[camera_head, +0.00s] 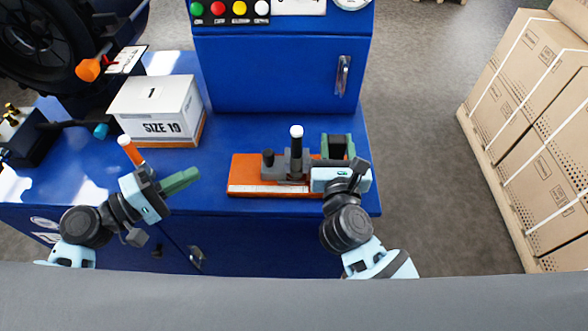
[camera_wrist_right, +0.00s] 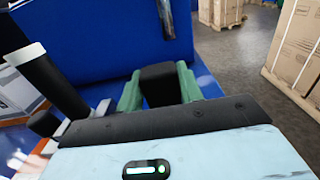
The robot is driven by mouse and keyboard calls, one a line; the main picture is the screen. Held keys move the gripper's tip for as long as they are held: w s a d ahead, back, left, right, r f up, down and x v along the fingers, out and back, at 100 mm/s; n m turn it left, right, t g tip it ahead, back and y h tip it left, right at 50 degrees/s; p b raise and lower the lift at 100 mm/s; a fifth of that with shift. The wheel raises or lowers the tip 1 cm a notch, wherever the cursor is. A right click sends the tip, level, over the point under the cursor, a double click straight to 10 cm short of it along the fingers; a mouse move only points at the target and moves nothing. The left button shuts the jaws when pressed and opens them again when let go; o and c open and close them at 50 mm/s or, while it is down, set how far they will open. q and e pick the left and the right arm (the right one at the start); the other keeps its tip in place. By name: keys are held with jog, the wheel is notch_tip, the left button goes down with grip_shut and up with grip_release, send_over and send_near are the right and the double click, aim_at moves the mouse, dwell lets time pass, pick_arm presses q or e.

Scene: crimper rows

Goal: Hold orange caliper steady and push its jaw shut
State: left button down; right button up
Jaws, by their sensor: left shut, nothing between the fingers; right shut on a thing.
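The orange caliper (camera_head: 243,174) lies on the blue bench near its front right edge, with a pale scale strip along its front. A grey jaw carriage with a dark white-topped post (camera_head: 296,150) and a small dark knob (camera_head: 268,157) sits on it. My right gripper (camera_head: 338,146) is shut on a black block at the caliper's right end; the block shows between the green fingers in the right wrist view (camera_wrist_right: 160,85). My left gripper (camera_head: 194,173) is shut and empty, its green fingertips left of the caliper with a gap between. My right wrist hides part of the caliper's right end.
A white box marked SIZE 19 (camera_head: 158,105) stands behind my left gripper. An orange, white-topped handle (camera_head: 131,152) is beside my left wrist. A blue cabinet (camera_head: 275,72) rises behind the caliper. Cartons (camera_head: 530,110) stand off to the right.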

dwell(0.7)
jog(key=o, duration=1.2)
jog(key=shift+c, duration=0.2)
jog(key=shift+s, duration=3.75)
jog(key=shift+f, duration=0.1)
